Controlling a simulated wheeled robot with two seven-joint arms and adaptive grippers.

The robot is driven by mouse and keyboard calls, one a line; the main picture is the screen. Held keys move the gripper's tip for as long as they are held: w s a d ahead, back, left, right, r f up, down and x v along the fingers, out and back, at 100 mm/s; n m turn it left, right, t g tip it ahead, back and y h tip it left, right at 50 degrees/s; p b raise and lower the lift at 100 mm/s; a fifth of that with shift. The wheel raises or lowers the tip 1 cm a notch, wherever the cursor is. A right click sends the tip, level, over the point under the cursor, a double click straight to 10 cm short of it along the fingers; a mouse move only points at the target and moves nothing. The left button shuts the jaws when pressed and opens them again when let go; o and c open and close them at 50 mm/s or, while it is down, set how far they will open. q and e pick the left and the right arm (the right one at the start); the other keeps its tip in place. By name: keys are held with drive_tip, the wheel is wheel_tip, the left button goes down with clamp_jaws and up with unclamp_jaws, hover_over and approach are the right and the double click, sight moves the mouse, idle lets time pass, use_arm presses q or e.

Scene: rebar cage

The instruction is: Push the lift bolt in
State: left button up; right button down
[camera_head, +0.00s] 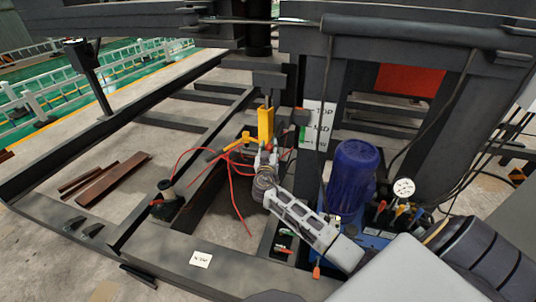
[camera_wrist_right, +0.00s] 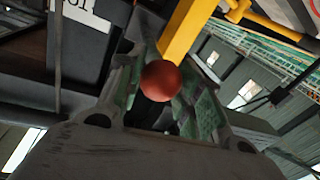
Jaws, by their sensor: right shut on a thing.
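The lift bolt shows as a round red knob (camera_wrist_right: 160,80) in the right wrist view, on a dark shaft between the fingers. In the head view the red knob (camera_head: 269,149) is small, just below an upright yellow bar (camera_head: 265,124). My right gripper (camera_head: 265,158) reaches up from the lower right and is shut on the bolt, with its fingers (camera_wrist_right: 163,105) on both sides of the knob in the right wrist view. How far the bolt sits in its hole is hidden by the gripper. My left gripper is not in view.
A blue motor (camera_head: 353,177) with a gauge (camera_head: 403,188) stands close to the right of my arm. Thin red cables (camera_head: 233,190) loop left of the gripper. Dark steel frame beams surround the work area. A board with lettering (camera_head: 318,124) is behind the bolt.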

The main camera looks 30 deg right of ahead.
drive_tip(key=shift+w+d, duration=0.3)
drive_tip(key=shift+d, duration=0.05)
drive_tip(key=shift+r, duration=0.15)
drive_tip(key=shift+d, duration=0.1)
drive_tip(key=c, duration=1.3)
unclamp_jaws()
drive_tip(key=o, duration=0.3)
drive_tip(key=shift+w+d, duration=0.1)
drive_tip(key=shift+w, duration=0.05)
drive_tip(key=shift+o, duration=0.2)
drive_tip(key=v, duration=1.2)
drive_tip(key=shift+n, duration=0.3)
